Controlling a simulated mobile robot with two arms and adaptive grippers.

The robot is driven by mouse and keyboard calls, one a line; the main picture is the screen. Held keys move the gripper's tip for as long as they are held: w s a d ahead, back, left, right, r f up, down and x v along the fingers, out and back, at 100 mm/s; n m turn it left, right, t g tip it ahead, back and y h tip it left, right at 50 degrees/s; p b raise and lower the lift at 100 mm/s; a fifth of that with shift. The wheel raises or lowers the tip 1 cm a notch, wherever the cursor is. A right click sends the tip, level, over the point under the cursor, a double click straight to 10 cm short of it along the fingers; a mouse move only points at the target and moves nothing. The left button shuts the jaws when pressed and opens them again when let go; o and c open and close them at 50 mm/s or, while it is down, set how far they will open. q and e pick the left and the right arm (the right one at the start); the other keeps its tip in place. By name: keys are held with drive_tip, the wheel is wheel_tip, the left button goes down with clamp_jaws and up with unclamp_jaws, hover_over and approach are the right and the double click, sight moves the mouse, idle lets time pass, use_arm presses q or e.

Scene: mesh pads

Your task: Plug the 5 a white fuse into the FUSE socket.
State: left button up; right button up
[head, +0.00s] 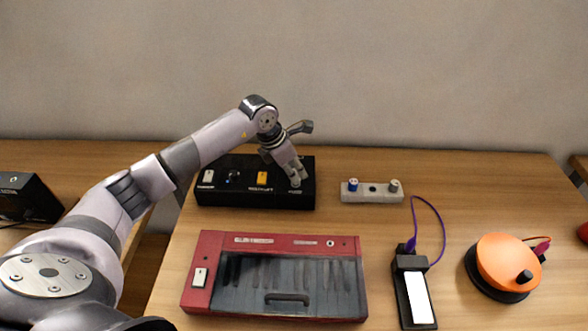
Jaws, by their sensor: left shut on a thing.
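My left gripper (296,178) points down at the right end of the black box (255,199), where small lettering shows on the front edge. It is shut on a small pale piece, which I take for the white fuse. The fingers hide most of it, and I cannot tell whether it is in the socket or just above it. The FUSE socket is hidden under the fingertips. A grey holder (366,197) to the right carries a blue fuse (353,185) and a beige-grey one (394,185), with a dark spot between them. My right gripper is out of view.
The box also has a white switch (208,177), a dark knob (233,176) and an orange switch (262,178). A red case (200,250) lies in front. A black device (402,265) with a purple cable and an orange round device (506,263) stand right. Table around the holder is clear.

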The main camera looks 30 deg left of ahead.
use_arm(q)
drive_tip(key=shift+f+b, duration=0.85)
drive_tip(key=shift+f, duration=0.2)
drive_tip(key=o, duration=1)
drive_tip(key=shift+r, duration=0.1)
drive_tip(key=v, duration=1.2)
drive_tip(key=shift+s, duration=0.15)
